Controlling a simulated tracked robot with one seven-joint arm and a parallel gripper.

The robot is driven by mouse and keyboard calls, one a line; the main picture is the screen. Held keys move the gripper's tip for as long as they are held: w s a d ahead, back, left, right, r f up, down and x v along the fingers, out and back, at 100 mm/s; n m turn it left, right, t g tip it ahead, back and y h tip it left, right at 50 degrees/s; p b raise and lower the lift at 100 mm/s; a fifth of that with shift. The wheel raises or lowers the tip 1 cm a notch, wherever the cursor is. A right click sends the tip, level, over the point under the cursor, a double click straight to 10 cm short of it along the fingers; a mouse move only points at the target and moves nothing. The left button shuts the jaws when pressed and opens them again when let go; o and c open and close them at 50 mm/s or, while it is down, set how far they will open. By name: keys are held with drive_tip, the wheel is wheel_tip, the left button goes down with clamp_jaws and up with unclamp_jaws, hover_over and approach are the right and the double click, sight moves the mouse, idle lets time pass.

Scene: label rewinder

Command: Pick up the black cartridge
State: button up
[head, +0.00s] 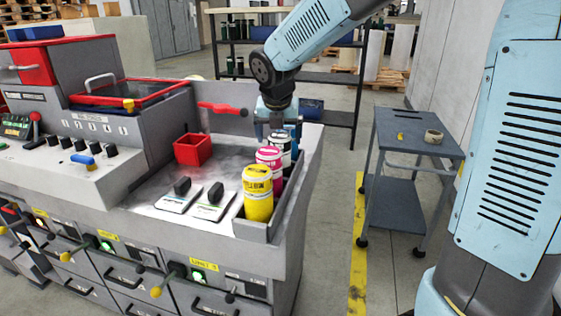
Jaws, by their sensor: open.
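The black cartridge (281,143), with a white label and dark bands, stands in a row of cartridges along the right edge of the machine's worktop. A magenta cartridge (269,165) and a yellow cartridge (258,192) stand in front of it, and the magenta one hides its lower part. A blue one is partly visible behind it. My gripper (276,125) is open and points down at the far end of the row, over or just behind the black cartridge's top. I cannot tell whether its fingers are around the cartridge or touch it.
A red open box (193,150) and two plates with black knobs (213,200) are on the worktop, left of the row. A red-handled lever (222,108) is near my gripper. A grey cart (417,141) with a tape roll stands at the right.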

drive_tip(key=shift+x, duration=1.9)
drive_tip(key=shift+s+d, duration=0.1)
drive_tip(key=c, duration=1.3)
